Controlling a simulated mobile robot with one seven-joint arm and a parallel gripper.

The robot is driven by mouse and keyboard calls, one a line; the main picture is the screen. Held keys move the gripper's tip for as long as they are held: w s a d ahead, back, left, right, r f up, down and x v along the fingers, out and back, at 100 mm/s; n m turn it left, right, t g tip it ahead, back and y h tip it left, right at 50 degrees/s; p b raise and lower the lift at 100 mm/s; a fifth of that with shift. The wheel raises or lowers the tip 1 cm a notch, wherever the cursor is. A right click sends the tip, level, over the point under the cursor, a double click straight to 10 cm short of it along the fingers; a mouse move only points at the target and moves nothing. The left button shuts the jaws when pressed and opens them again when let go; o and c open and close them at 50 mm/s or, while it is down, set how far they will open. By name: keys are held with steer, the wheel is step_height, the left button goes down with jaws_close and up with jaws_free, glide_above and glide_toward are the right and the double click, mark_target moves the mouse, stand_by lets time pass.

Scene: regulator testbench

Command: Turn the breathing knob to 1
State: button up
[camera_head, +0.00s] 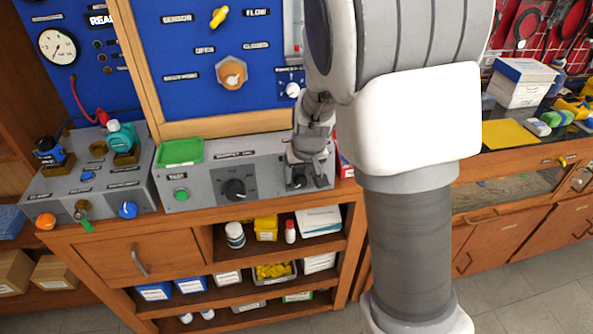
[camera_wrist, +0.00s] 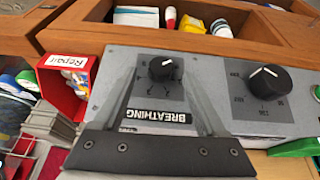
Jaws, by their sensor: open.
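The breathing knob (camera_wrist: 162,68) is a small black round knob on a dark plate of a grey box. It shows in the wrist view above the upside-down BREATHING label (camera_wrist: 157,116). A white mark shows on the knob; the numbers around it are too small to read. In the head view the knob is mostly hidden by my gripper (camera_head: 303,172). My gripper, also in the wrist view (camera_wrist: 160,85), is open. Its two fingers lie on either side of the knob in the picture, with nothing held between them. I cannot tell whether they touch the box face.
A larger black knob (camera_head: 234,189) sits left of my gripper on the grey box (camera_head: 207,187). A green button (camera_head: 181,194) and green tray (camera_head: 180,152) are farther left. A red Repair box (camera_wrist: 66,84) stands beside the grey box. Shelves hold bottles and boxes below.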

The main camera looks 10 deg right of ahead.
mark_target(301, 181)
steer(key=shift+x, duration=1.3)
jaws_close()
